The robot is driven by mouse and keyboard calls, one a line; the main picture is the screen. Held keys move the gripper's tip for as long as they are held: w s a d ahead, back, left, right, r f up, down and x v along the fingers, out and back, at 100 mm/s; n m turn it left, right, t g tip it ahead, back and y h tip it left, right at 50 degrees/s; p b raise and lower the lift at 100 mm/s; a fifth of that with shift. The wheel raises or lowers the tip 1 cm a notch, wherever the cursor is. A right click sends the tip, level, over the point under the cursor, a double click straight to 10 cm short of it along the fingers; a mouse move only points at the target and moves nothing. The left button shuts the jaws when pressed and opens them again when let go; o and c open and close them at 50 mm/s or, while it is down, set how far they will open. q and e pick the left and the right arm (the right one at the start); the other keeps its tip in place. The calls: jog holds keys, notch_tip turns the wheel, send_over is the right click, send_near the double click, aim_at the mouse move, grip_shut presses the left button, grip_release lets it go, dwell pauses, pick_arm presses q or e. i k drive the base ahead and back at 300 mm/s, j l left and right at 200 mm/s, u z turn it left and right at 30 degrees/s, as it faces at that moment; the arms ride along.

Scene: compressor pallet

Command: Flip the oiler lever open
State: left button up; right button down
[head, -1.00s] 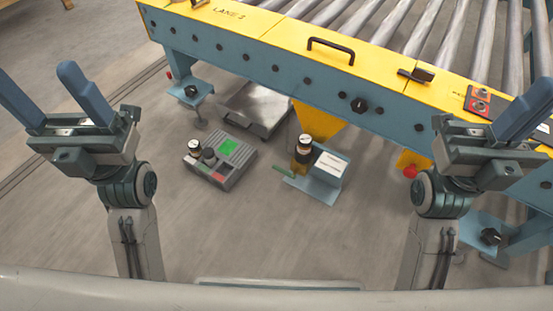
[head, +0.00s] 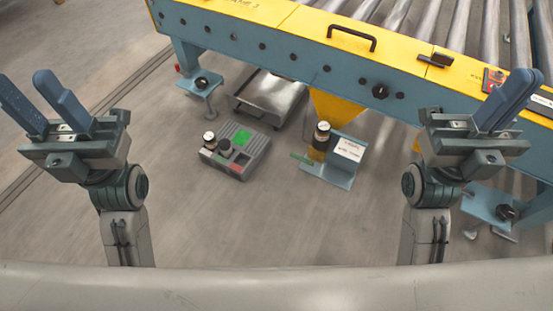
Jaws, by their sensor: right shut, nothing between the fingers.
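A small oiler unit stands on the floor below the conveyor frame. It has a yellow body (head: 320,146) with a black and pale cap, beside a blue bracket (head: 338,172) with a white label. A green lever (head: 302,158) sticks out low on its left side, roughly level. My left gripper (head: 26,79) is raised at the far left, its two blue fingers apart and empty. My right gripper (head: 524,78) is raised at the right, its fingers together with nothing between them. Both are well apart from the oiler in the picture.
A grey control box (head: 240,160) with a green patch and knobs lies left of the oiler. A metal tray (head: 265,92) is behind it. The conveyor's blue and yellow frame (head: 295,62) with a black handle (head: 352,35) spans the back. Floor in front is clear.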

aim_at(311, 162)
jog(key=j, duration=0.85)
jog(key=k+j, duration=0.1)
jog(key=j, duration=0.8)
jog(key=z, duration=0.05)
